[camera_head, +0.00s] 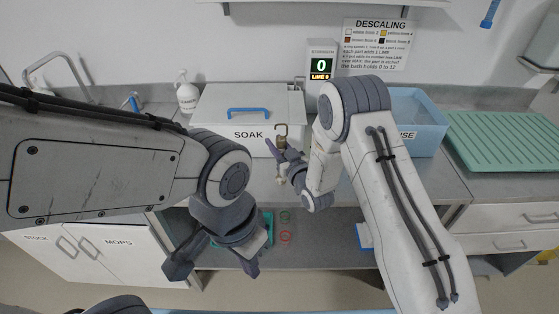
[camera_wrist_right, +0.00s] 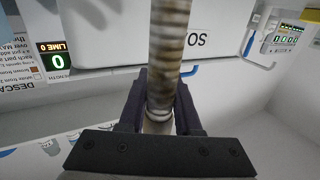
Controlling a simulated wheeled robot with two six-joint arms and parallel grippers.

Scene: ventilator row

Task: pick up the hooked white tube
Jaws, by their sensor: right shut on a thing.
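A tube with a hook at its top (camera_head: 281,131) is upright in front of the white SOAK bath. My right gripper (camera_head: 282,158) is shut on this tube above the front of the counter. In the right wrist view the tube (camera_wrist_right: 167,50) is ribbed, pale grey-white with brown stains, and runs up between the two dark jaws (camera_wrist_right: 160,105). Its hooked end is outside that view. My left gripper (camera_head: 214,266) is open and empty, low in front of the counter and the lower shelf, apart from the tube.
The SOAK bath (camera_head: 220,110) has its lid on, with a blue handle. A display (camera_head: 321,66) reads 0. A blue rinse basin (camera_head: 425,125) and green drainer (camera_head: 505,140) stand right. A soap bottle (camera_head: 187,97) stands left. Coloured rings (camera_head: 286,238) lie on the lower shelf.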

